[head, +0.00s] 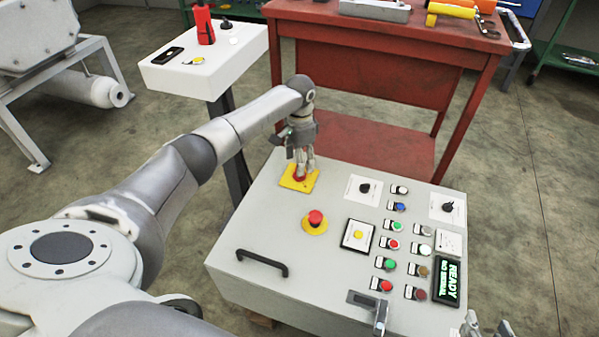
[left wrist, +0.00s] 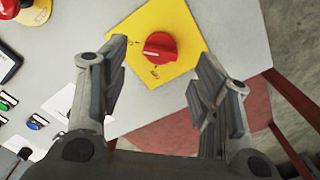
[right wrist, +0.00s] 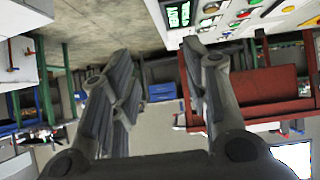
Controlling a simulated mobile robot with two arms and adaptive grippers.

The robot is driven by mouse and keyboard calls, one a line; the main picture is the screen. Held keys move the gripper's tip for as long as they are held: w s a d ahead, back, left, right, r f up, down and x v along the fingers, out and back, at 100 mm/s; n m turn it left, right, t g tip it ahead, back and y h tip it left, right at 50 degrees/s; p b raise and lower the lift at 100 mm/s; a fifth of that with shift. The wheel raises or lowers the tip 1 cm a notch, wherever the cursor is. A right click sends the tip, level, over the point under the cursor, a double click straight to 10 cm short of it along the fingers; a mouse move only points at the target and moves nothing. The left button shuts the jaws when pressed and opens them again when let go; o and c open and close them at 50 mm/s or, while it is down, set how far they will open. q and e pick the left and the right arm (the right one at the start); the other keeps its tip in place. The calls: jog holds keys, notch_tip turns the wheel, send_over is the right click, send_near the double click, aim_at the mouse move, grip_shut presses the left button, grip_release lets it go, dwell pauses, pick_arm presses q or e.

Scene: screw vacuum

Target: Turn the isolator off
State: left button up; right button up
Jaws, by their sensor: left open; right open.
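The isolator's red rotary knob (head: 299,178) sits on a square yellow plate (head: 289,184) at the far left corner of the grey control panel (head: 240,215). My left gripper (head: 302,163) points down over it and partly hides it. In the left wrist view the red knob (left wrist: 160,47) with a pale pointer mark lies on the yellow plate (left wrist: 190,30), between and ahead of the open fingers (left wrist: 161,62). I cannot tell whether they touch it. My right gripper (right wrist: 155,58) is open and empty, away from the knob; it shows partly at the head view's bottom edge.
A red mushroom button (head: 316,217) on a yellow disc stands near the knob. Several buttons, rotary switches and a green display (head: 447,281) fill the panel's right side. A black handle (head: 262,262) rises at front left. A red workbench (head: 385,40) and white stand (head: 205,70) are behind.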

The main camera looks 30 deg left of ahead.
pick_arm(q)
notch_tip(320, 180, down, 4)
jog(key=shift+f+b, duration=0.1)
jog(key=shift+b, duration=0.55)
jog(key=shift+f, duration=0.25)
pick_arm(e)
jog(key=w+a+r+t+y, duration=0.1)
jog(key=w+a+r+t, duration=0.1)
jog(key=w+r+t, duration=0.2)
jog(key=shift+r+y, duration=0.3)
jog(key=shift+r, duration=1.05)
pick_arm(q)
jog(key=shift+c, duration=0.2)
jog(key=c, duration=1)
